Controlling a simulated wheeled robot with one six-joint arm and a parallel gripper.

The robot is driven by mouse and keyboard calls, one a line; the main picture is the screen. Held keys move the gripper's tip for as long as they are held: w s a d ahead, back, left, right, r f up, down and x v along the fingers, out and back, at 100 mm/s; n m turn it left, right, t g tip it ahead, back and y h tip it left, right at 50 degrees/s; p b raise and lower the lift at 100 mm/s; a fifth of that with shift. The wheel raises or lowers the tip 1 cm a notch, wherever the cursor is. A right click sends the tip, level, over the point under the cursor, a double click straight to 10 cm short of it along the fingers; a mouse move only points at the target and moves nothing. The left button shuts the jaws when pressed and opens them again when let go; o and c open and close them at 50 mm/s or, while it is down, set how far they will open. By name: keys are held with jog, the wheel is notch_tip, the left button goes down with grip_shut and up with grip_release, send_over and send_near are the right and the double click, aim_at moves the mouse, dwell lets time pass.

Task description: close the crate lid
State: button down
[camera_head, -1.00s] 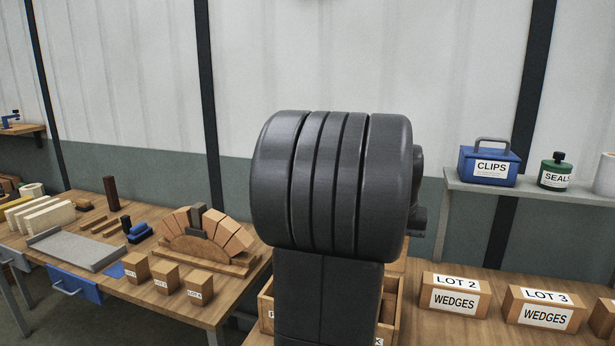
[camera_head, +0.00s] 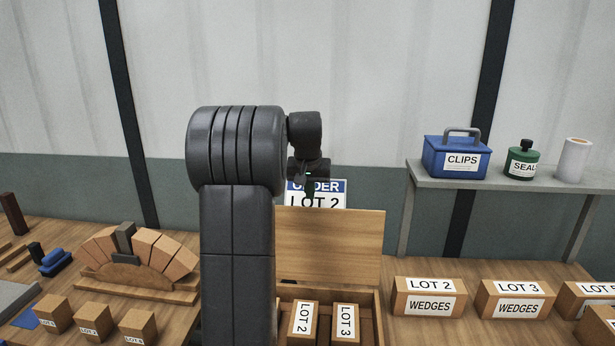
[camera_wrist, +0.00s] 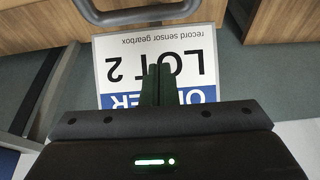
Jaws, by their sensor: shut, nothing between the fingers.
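The open wooden crate (camera_head: 376,296) stands on the bench in the lower middle of the head view. Its lid (camera_head: 345,240) stands raised at the back, with its broad face toward me. My arm hides the crate's left part. My gripper (camera_head: 309,194) is shut and empty, above the lid's top edge and in front of the order sign. Whether it touches the lid cannot be told. In the wrist view the closed fingers (camera_wrist: 156,84) show against the upside-down sign.
Inside the crate are blocks marked LOT 2 (camera_head: 303,318) and LOT 3 (camera_head: 346,321). The order sign (camera_head: 330,200) is behind the lid. Wedge boxes (camera_head: 430,297) stand right of the crate. A shelf (camera_head: 480,181) holds a clips box. A brick arch (camera_head: 135,256) is at left.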

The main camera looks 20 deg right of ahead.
jog(key=shift+x, duration=1)
jog(key=s, duration=0.1)
jog(key=s+a, duration=0.1)
jog(key=s+p, duration=0.1)
jog(key=shift+s+a+f, duration=0.1)
jog(key=shift+s+a, duration=0.2)
jog(key=shift+a, duration=0.05)
jog(key=shift+s+b, duration=0.1)
jog(key=shift+b, duration=0.2)
jog(key=shift+s+a+t+b, duration=0.25)
jog(key=shift+s+t+b, duration=0.05)
jog(key=shift+s+b, duration=0.2)
